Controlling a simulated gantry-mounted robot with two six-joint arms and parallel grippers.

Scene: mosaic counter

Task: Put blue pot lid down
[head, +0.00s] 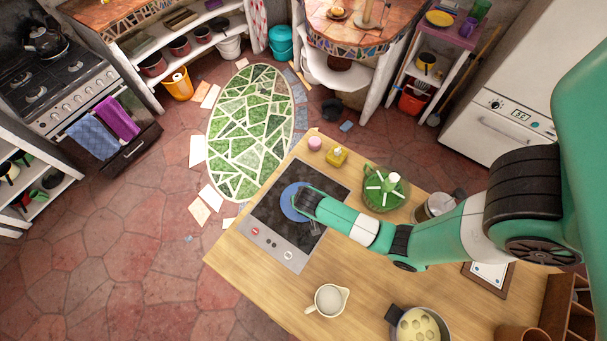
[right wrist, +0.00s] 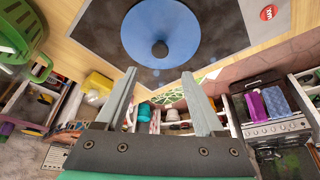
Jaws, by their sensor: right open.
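The blue pot lid (head: 290,203) appears to lie flat on the black cooktop (head: 325,183), on the wooden counter. It also shows in the right wrist view (right wrist: 160,22) with its dark knob (right wrist: 159,48) facing me. My right gripper (head: 306,207) is at the lid and hides part of it in the head view. In the right wrist view the right gripper's two fingers (right wrist: 163,88) are spread wide, with nothing between them, and the knob shows beyond their tips. My left gripper is not in view.
A white jug (head: 329,299) and a pot (head: 420,326) stand at the front. Bare wood (head: 283,283) lies in front of the cooktop.

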